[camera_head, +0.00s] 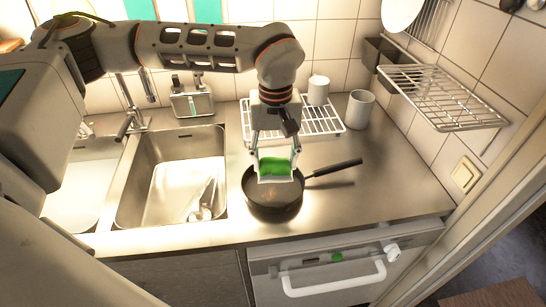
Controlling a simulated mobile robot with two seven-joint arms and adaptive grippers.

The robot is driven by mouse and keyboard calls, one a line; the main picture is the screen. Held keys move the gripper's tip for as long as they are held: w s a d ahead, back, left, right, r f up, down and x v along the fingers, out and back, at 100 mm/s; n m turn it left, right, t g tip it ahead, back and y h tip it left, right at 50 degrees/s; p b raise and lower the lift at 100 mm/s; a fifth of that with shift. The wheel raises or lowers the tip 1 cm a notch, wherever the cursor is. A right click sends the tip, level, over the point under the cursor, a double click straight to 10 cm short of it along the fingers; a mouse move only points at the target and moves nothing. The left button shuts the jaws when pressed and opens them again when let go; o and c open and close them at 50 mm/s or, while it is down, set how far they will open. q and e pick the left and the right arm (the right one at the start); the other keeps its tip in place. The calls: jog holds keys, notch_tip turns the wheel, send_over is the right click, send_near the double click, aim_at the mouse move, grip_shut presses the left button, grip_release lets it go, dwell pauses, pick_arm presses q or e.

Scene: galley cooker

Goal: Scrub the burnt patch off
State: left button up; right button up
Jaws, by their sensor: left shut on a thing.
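A dark frying pan (272,206) stands on the steel counter near its front edge, with its black handle (336,168) pointing right and a little back. A brownish burnt patch (269,196) shows on the pan's inside, partly covered from view. My left gripper (275,163) points down over the pan, shut on a sponge (273,170) with a green face and a pale lower edge. The sponge is over the back part of the pan; I cannot tell whether it touches the inside. My right gripper is not in view.
A steel sink (138,208) with a tap (130,125) lies left of the pan. A white wire rack (320,124) and two white mugs (360,109) stand behind. A wire shelf (440,92) hangs on the right wall. An oven handle (333,282) juts out in front.

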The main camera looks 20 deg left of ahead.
aim_at(273, 175)
pick_arm(q)
jog(key=shift+f, duration=0.1)
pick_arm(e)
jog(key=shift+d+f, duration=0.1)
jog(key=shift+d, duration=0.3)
pick_arm(q)
jog(key=shift+f, duration=0.25)
jog(key=shift+a+f+b, duration=0.1)
jog(key=shift+f+b, duration=0.45)
jog(key=shift+f, duration=0.05)
notch_tip(273, 175, down, 4)
jog(key=shift+s+a+r+b, duration=0.15)
jog(key=shift+r+b, duration=0.1)
jog(key=shift+b, duration=0.7)
jog(key=shift+f, duration=0.65)
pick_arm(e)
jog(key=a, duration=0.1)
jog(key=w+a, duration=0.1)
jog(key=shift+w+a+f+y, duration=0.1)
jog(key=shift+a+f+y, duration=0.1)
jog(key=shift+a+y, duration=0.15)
